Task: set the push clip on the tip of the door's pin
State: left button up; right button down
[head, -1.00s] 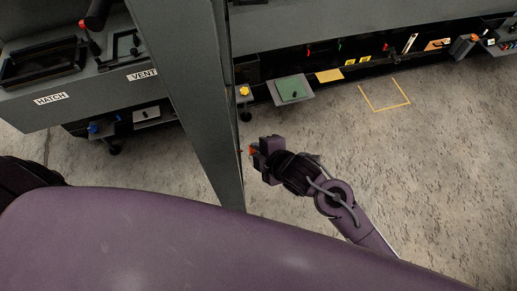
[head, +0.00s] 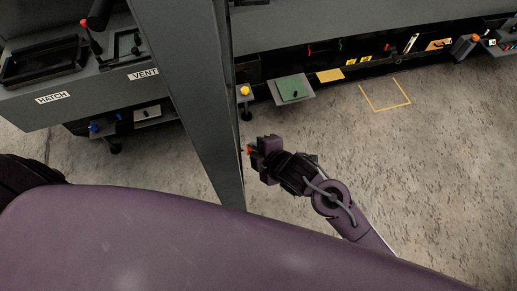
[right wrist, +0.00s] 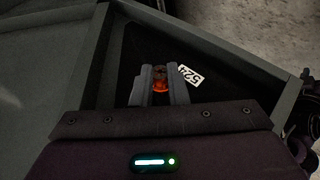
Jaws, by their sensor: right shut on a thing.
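My right gripper (head: 252,150) is close beside the grey door (head: 190,85), which stands nearly edge-on in the head view. It is shut on the orange-red push clip (head: 250,151), of which only a small part shows there. In the right wrist view the clip (right wrist: 161,86) sits between the two grey fingers (right wrist: 160,84), in front of the door's dark recessed face (right wrist: 125,62). The door's pin cannot be made out apart from the clip, so I cannot tell whether they touch. My left gripper is out of view.
A white label (right wrist: 191,76) is on the door's dark face, right of the fingers. A raised frame edge (right wrist: 215,48) borders that face. Behind stand a yellow knob (head: 244,91) and a green plate (head: 294,88). The floor to the right is clear.

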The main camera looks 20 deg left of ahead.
jog(key=shift+s+a, duration=0.3)
jog(key=shift+a, duration=0.3)
jog(key=c, duration=1.3)
grip_release()
jog(key=shift+c, duration=0.2)
jog(key=v, duration=0.7)
jog(key=shift+d+r, duration=0.25)
jog(key=shift+s, duration=0.15)
